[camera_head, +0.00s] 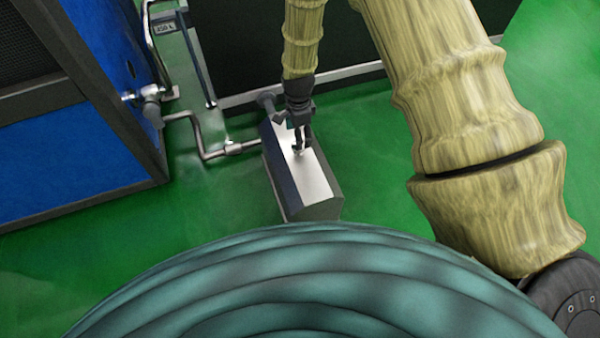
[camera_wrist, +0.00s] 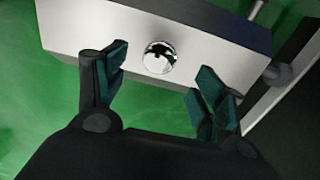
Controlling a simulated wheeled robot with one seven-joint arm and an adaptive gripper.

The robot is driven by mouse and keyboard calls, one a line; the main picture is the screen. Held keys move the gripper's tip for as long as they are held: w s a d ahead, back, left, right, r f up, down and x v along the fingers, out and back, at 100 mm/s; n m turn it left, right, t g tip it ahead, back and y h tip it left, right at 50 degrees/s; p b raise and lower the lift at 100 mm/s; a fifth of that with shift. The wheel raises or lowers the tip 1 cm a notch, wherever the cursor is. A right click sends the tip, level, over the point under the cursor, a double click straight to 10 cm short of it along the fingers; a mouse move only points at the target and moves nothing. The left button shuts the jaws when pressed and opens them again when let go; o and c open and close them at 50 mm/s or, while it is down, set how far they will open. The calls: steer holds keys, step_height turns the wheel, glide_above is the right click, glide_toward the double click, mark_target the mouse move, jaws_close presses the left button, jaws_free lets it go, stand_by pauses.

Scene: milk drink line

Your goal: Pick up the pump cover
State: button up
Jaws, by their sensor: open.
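The pump cover (camera_head: 316,180) is a box with a bright metal top and dark sides, standing on the green floor in the head view. It also shows in the wrist view (camera_wrist: 210,45), with a round shiny knob (camera_wrist: 159,57) on its pale face. My gripper (camera_head: 301,146) is over the cover's top in the head view, close to the knob. In the wrist view my gripper (camera_wrist: 160,90) has its two fingers spread wide, one to each side of the knob and apart from it. Nothing is between the fingertips except the knob a little beyond them.
Metal pipes (camera_head: 207,150) run from a blue cabinet (camera_head: 100,140) at the left to the cover's far end. A dark panel with a pale lower edge (camera_head: 355,75) stands behind. Green floor (camera_head: 370,145) is free to the right of the cover.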

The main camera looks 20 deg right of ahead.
mark_target(298, 168)
steer(key=shift+f+b, duration=1.15)
steer(key=shift+f, duration=2)
jaws_close()
